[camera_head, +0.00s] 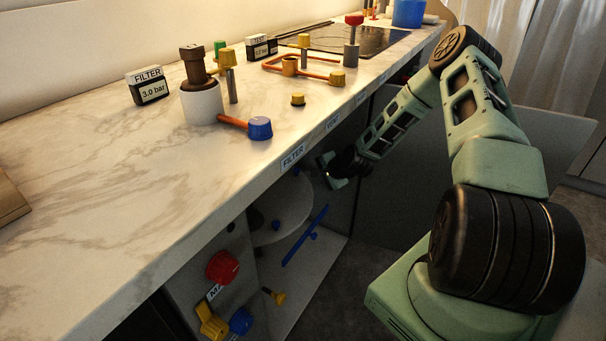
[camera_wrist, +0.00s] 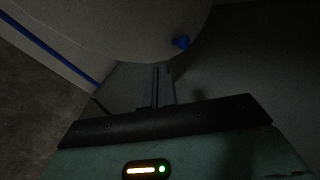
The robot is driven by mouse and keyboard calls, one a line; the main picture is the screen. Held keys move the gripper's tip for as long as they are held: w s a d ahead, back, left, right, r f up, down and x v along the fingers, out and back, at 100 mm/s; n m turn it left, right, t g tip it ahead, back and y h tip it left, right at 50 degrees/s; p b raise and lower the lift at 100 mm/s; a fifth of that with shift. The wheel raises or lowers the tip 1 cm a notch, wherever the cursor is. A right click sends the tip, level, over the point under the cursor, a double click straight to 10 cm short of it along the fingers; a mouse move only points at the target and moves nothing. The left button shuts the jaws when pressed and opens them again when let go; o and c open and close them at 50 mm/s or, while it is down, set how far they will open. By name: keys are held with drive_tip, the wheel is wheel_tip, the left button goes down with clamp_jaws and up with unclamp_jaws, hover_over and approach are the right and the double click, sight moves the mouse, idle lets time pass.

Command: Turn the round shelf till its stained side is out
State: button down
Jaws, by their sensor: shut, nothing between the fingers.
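The round shelf (camera_head: 283,212) is a pale disc inside the cabinet under the counter. In the wrist view the shelf (camera_wrist: 110,30) fills the upper middle, with a small blue knob (camera_wrist: 181,42) near its edge. The counter hides part of the shelf in the head view, and I cannot make out a stain on it. My gripper (camera_head: 327,170) is at the cabinet opening, just right of the shelf. In the wrist view my gripper (camera_wrist: 157,75) is shut and empty, its fingers close to the shelf's rim; I cannot tell whether they touch.
A blue bar (camera_head: 305,237) slants beside the shelf. A red knob (camera_head: 222,267), a yellow valve (camera_head: 211,321) and a blue knob (camera_head: 241,321) stick out at the lower left. The marble counter (camera_head: 110,170) overhangs the opening, bearing pipe parts. An open grey door (camera_head: 530,140) stands right.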

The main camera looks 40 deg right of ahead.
sight(297, 175)
drive_tip(key=x, duration=0.5)
drive_tip(key=shift+w+b, duration=0.25)
drive_tip(key=shift+b, duration=0.05)
drive_tip(key=w, duration=0.3)
drive_tip(key=shift+w+r, duration=0.1)
drive_tip(key=shift+w, duration=0.05)
drive_tip(key=shift+w, duration=0.15)
